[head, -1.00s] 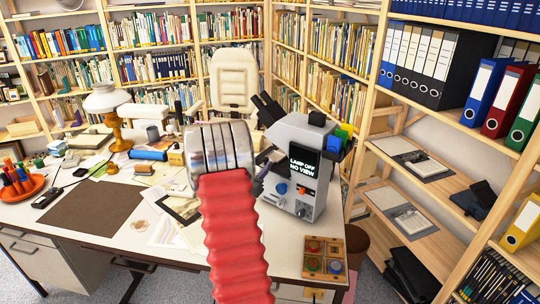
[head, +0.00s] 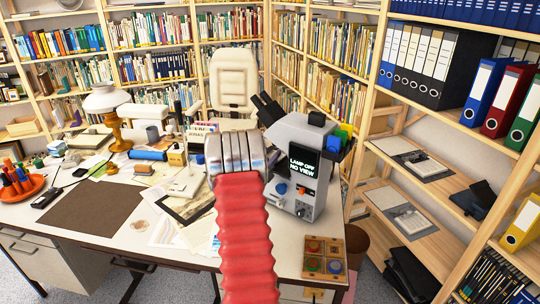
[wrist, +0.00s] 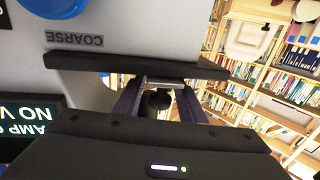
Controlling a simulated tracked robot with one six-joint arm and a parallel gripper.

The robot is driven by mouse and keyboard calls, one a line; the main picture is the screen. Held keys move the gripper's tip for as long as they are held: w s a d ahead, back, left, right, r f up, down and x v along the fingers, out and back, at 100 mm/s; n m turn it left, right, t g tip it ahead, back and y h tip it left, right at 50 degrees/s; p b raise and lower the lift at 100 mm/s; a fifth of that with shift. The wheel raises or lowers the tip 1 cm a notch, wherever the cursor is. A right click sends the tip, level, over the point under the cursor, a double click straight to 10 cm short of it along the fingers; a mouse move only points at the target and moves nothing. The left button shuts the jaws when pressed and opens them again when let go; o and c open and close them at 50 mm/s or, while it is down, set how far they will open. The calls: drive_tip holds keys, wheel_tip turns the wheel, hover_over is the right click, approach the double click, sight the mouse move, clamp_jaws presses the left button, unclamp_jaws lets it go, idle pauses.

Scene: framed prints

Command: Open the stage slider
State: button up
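The grey microscope (head: 302,165) stands at the right end of the desk, with a small screen reading "LAMP OFF NO VIEW". In the wrist view its grey body (wrist: 200,30), marked "COARSE", fills the top, and a flat black plate (wrist: 135,64) crosses below it. My gripper (wrist: 160,92) has its two purple fingers apart, their tips close under the plate's edge. A dark round knob-like part (wrist: 157,101) shows between the fingers; I cannot tell whether they touch it. I cannot clearly pick out the stage slider. In the head view my arm hides the gripper.
A wooden tray of coloured discs (head: 323,259) lies at the desk's front right. Papers, a lamp (head: 107,102) and a brown mat (head: 90,213) are on the left. A cream chair (head: 232,80) stands behind the desk, and shelves surround it.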

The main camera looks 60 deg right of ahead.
clamp_jaws()
